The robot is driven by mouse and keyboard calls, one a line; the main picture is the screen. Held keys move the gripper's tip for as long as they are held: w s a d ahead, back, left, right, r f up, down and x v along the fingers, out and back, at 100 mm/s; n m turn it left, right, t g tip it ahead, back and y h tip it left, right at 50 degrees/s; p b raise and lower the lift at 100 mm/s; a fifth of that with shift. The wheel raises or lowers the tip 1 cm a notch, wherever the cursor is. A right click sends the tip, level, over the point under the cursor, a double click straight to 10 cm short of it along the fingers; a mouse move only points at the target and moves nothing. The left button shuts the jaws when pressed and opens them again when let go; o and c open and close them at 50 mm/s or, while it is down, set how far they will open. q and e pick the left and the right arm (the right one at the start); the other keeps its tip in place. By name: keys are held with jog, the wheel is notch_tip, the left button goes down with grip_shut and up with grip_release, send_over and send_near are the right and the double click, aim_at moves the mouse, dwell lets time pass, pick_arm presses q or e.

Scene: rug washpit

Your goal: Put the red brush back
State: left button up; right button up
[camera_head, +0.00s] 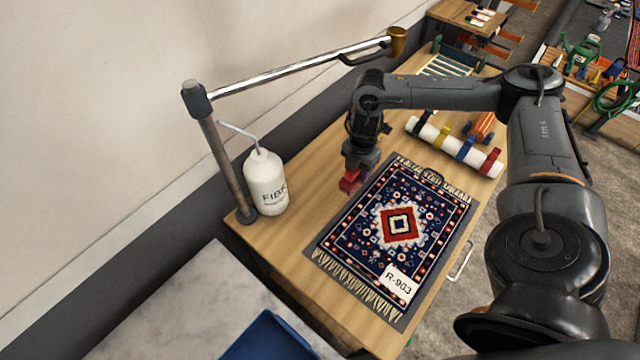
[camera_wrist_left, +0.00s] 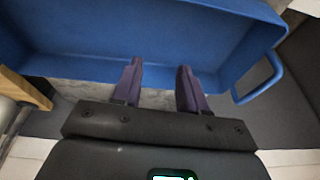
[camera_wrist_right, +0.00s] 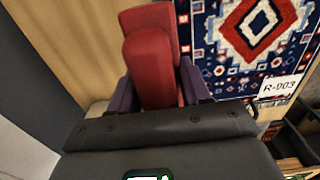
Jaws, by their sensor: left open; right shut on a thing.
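The red brush (camera_head: 350,181) is held in my right gripper (camera_head: 356,168) above the wooden table, just off the left edge of the patterned rug. In the right wrist view the red brush (camera_wrist_right: 152,60) stands between the purple fingers of my right gripper (camera_wrist_right: 158,90), which are shut on it. Whether the brush touches the table is hard to tell. My left gripper (camera_wrist_left: 158,88) is open and empty over the blue tray (camera_wrist_left: 150,45); it is out of the head view.
The rug (camera_head: 400,224) with an R-903 tag lies on the wooden table (camera_head: 290,240). A white bottle (camera_head: 266,183) and a post with a metal arm (camera_head: 300,70) stand left. A white roll with coloured clips (camera_head: 455,146) lies at the back. The blue tray (camera_head: 268,340) is at front.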

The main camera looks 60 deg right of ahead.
jog(key=w+f, duration=0.1)
jog(key=w, duration=0.2)
jog(key=w+a+f, duration=0.1)
jog(key=w+f, duration=0.1)
jog(key=w, duration=0.1)
jog(key=w+f, duration=0.2)
jog(key=shift+w+a+f, duration=0.15)
jog(key=shift+w+a, duration=0.2)
jog(key=shift+w, duration=0.05)
jog(key=shift+f+b, duration=0.3)
jog(key=shift+f, duration=1.75)
jog(key=shift+f, duration=0.1)
jog(key=o, duration=1)
notch_tip(320, 180, up, 8)
jog(key=shift+f+p, duration=0.1)
jog(key=shift+p, duration=0.2)
